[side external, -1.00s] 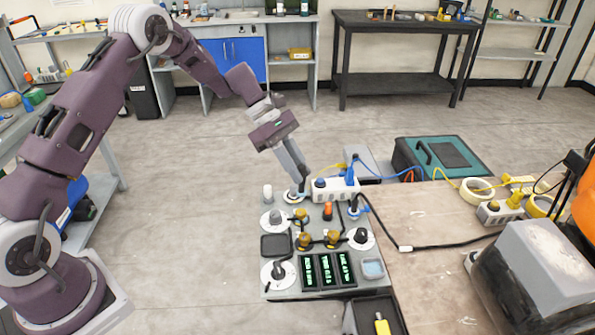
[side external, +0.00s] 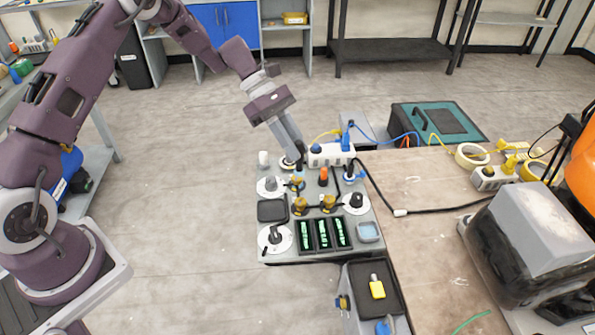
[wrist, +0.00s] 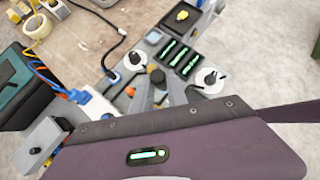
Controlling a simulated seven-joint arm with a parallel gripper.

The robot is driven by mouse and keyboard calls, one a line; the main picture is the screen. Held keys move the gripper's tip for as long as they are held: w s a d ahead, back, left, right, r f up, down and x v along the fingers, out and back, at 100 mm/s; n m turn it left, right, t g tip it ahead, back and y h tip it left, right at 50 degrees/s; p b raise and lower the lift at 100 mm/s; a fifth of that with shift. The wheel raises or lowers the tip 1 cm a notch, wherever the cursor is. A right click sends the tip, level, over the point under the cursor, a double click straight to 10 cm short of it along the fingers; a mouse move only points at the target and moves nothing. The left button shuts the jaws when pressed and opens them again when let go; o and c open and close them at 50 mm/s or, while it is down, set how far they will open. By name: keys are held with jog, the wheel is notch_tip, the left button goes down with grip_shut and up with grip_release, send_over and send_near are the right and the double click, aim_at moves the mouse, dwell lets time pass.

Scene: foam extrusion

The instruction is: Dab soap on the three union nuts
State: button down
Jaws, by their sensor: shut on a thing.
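Three brass union nuts sit on the grey panel's pipework: one at the back (side external: 298,184), one at front left (side external: 299,206) and one at front right (side external: 329,203).
The panel carries dials (side external: 275,239), green displays (side external: 323,233) and an orange knob (side external: 323,175). A black cable (side external: 430,210) crosses the bench.

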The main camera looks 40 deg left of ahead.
aim_at(296, 173)
jog(key=shift+s+d+g+h, duration=0.3)
jog(key=shift+s+d+h, duration=0.1)
jog(key=shift+s+d, duration=0.3)
jog(key=shift+s+d+f, duration=0.2)
jog(key=shift+s+f, duration=0.05)
jog(key=shift+f, duration=2.1)
jog(key=shift+f, duration=0.45)
jog(key=shift+r, duration=3)
